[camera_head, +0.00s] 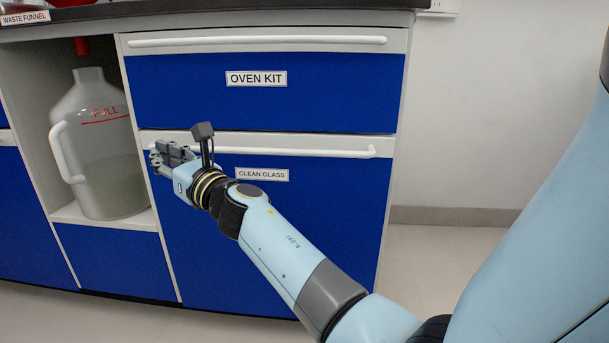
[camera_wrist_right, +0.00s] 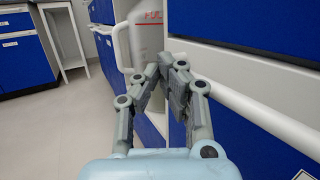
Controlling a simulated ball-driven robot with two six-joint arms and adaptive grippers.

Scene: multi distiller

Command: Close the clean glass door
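The clean glass door (camera_head: 300,230) is the blue lower front with a white top strip and a "CLEAN GLASS" label (camera_head: 262,174). It looks about flush with the drawer above; a small gap cannot be ruled out. Its white bar handle (camera_head: 325,153) also runs along the right of the right wrist view (camera_wrist_right: 265,112). My right gripper (camera_head: 160,152) is at the door's upper left, by the handle's left end. In the right wrist view its fingers (camera_wrist_right: 163,72) converge with tips together and nothing seen between them. My left gripper is not in view.
The "OVEN KIT" drawer (camera_head: 256,95) is directly above the door. An open niche on the left holds a large waste bottle (camera_head: 100,140), close to my right gripper. The floor (camera_head: 440,260) right of the cabinet is clear.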

